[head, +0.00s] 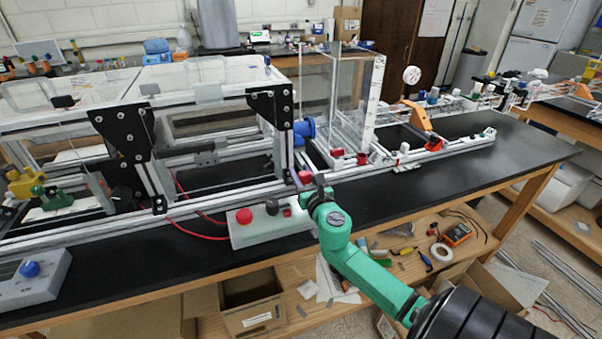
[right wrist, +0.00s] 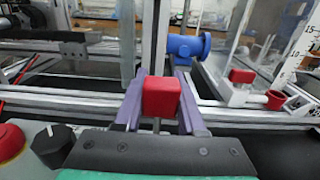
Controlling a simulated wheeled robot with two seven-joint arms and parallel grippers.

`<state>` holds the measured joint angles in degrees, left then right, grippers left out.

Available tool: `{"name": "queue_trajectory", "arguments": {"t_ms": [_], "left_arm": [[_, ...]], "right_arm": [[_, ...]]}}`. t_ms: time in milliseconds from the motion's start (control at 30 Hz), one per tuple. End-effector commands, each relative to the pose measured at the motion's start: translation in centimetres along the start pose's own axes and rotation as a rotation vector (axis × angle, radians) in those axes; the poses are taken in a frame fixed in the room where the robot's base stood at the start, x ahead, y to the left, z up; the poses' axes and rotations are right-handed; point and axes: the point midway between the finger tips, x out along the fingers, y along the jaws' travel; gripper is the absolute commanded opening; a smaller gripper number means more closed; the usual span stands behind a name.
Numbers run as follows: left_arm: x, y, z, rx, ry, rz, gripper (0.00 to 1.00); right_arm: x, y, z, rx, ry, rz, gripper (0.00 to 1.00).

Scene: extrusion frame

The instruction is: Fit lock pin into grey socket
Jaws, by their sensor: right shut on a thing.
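My right gripper (head: 308,186) reaches the front rail of the extrusion frame. In the right wrist view its two purple fingers (right wrist: 160,108) are shut on a lock pin with a blocky red head (right wrist: 161,97). The red head also shows at the fingertips in the head view (head: 304,177). A thin shaft shows below the head. The pin is in front of the aluminium rail (right wrist: 75,97); I cannot tell whether it touches it. I cannot make out the grey socket for certain. My left gripper is not in view.
A pale control box (head: 262,232) with a red button and dark knob stands just left of my gripper. A blue flanged part (right wrist: 188,47) is behind the rail. Red fittings (right wrist: 275,100) sit on the rail to the right. The black bench top (head: 455,165) is clear at right.

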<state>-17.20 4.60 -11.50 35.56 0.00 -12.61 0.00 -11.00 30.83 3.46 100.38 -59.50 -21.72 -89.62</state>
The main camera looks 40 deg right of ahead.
Motion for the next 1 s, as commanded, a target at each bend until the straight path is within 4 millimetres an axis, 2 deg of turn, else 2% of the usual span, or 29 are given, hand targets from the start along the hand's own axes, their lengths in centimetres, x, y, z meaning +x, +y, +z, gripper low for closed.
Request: {"name": "queue_trajectory", "arguments": {"t_ms": [400,433,500,833,1000], "left_arm": [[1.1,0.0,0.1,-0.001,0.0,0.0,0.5],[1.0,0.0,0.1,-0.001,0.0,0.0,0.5],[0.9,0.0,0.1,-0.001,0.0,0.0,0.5],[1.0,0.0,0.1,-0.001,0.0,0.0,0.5],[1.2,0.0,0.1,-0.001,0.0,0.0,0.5]], "right_arm": [[0.0,0.0,-1.2,-0.001,0.0,0.0,0.0],[0.0,0.0,-1.1,-0.001,0.0,0.0,0.47],[0.0,0.0,-1.0,-0.001,0.0,0.0,0.74],[-0.1,0.0,-1.1,-0.001,0.001,0.0,0.74],[-2.0,0.0,-1.3,-0.001,0.003,0.002,0.74]]}}
